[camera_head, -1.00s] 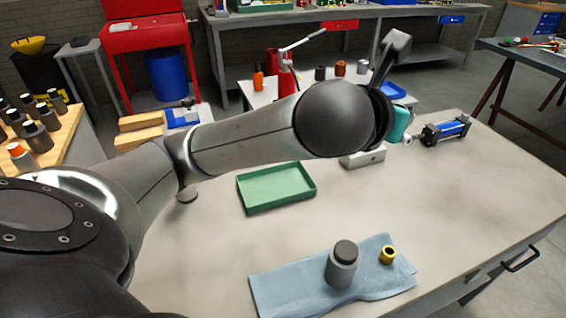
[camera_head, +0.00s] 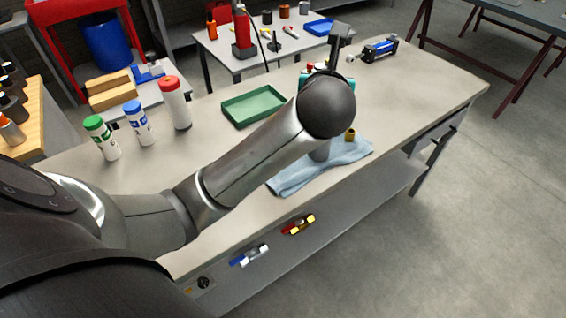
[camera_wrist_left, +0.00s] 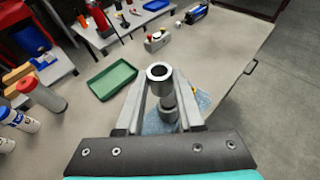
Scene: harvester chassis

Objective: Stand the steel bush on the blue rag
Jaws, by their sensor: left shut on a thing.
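The steel bush (camera_wrist_left: 159,73) shows in the left wrist view as a bright ring with a dark hole. It is between the fingertips of my left gripper (camera_wrist_left: 159,86), which is shut on it. The blue rag (camera_head: 300,175) lies near the table's front edge; part of it shows behind the fingers in the left wrist view (camera_wrist_left: 203,100). A grey cylinder (camera_head: 320,152) stands on the rag, partly hidden by my arm, with a small yellow bush (camera_head: 351,134) beside it. In the head view my arm hides the fingers and the steel bush. My right gripper is not in view.
A green tray (camera_head: 254,106) lies behind the rag. Several bottles, one of them red-capped (camera_head: 174,103), stand on the left of the table. A blue and black cylinder unit (camera_head: 379,50) lies at the far right. The table's right part is fairly clear.

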